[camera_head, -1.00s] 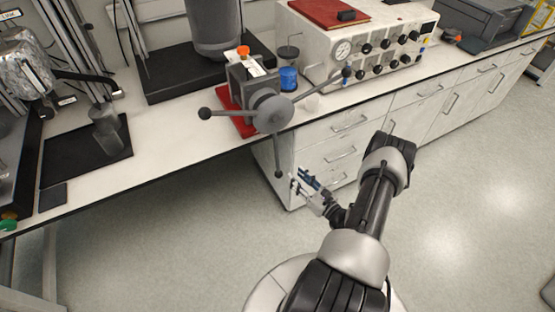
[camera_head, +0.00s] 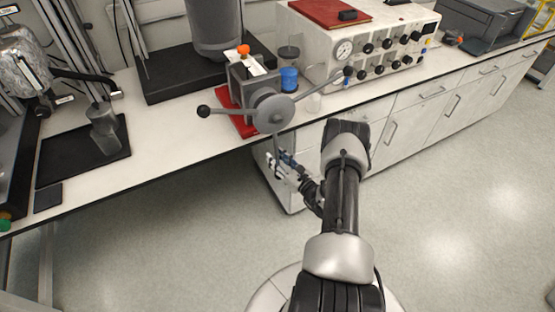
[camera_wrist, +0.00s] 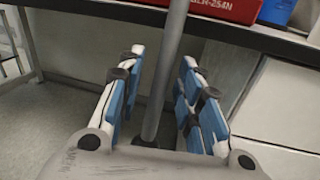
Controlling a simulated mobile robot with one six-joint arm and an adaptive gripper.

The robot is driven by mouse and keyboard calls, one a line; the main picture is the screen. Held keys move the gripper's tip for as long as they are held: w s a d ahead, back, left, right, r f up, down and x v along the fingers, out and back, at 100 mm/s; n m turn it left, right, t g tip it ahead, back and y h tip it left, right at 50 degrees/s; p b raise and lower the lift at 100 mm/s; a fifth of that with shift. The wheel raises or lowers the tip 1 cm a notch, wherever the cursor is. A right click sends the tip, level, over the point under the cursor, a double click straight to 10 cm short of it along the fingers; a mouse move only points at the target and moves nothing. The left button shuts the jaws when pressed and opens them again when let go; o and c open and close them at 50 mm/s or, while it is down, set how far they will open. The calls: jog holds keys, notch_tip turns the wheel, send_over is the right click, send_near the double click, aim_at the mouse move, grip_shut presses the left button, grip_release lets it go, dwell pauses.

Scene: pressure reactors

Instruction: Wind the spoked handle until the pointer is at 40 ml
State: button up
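The spoked handle (camera_head: 272,112) is grey with a round hub at the bench's front edge. One spoke points left to a black ball knob (camera_head: 203,111), one points up and right to another knob (camera_head: 348,71), and one hangs down. My gripper (camera_head: 277,163) is at the lower end of the hanging spoke. In the wrist view the spoke (camera_wrist: 167,75) runs between the two blue-padded fingers of my gripper (camera_wrist: 161,58), with a visible gap on both sides. The gripper is open around it. No pointer or ml scale can be made out.
The handle's device stands on a red base (camera_head: 243,125). A blue-capped jar (camera_head: 289,79) and a control box (camera_head: 375,42) with a gauge are behind to the right. The bench edge is just above my gripper, with white drawers (camera_head: 375,135) to the right.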

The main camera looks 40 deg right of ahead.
jog(key=shift+c, duration=0.6)
grip_shut()
